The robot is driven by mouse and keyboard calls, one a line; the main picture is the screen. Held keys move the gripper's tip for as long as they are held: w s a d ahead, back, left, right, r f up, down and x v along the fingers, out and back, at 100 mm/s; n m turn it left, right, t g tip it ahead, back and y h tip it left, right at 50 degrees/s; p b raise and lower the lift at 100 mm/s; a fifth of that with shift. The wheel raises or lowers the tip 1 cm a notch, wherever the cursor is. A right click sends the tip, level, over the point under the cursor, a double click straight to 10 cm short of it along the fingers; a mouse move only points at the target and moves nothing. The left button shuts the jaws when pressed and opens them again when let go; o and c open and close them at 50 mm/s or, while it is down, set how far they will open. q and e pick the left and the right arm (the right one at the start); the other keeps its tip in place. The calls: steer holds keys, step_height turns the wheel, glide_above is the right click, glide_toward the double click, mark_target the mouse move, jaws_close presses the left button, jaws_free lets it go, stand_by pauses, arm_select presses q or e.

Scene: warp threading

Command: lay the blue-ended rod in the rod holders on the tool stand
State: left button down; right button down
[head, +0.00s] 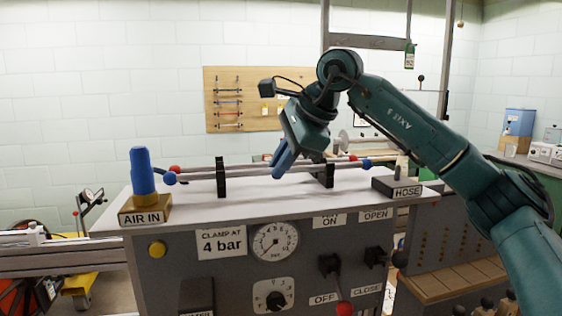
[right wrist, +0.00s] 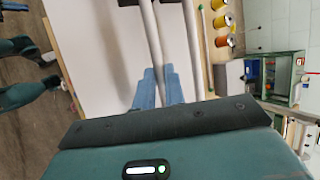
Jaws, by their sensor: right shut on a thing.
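The blue-ended rod (head: 250,173) runs lengthwise over the tool stand (head: 190,205) in the head view, with a blue ball at each end. It passes at the two black rod holders, left (head: 221,178) and right (head: 329,173); I cannot tell whether it touches their slots. My right gripper (head: 283,167) is shut on the rod near its middle, between the holders, and its blue fingers hide part of it. In the right wrist view the fingers (right wrist: 158,88) straddle the pale rod (right wrist: 148,35). My left gripper is not in view.
A red-ended rod (head: 200,168) lies close behind and parallel. The AIR IN fitting (head: 142,180) stands at the stand's left end, and the HOSE block (head: 396,187) at its right. A pegboard (head: 238,99) hangs on the wall behind.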

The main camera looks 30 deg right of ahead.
steer(key=shift+f, duration=0.25)
steer(key=c, duration=1.4)
jaws_free()
steer(key=v, duration=1.3)
steer(key=shift+b, duration=0.35)
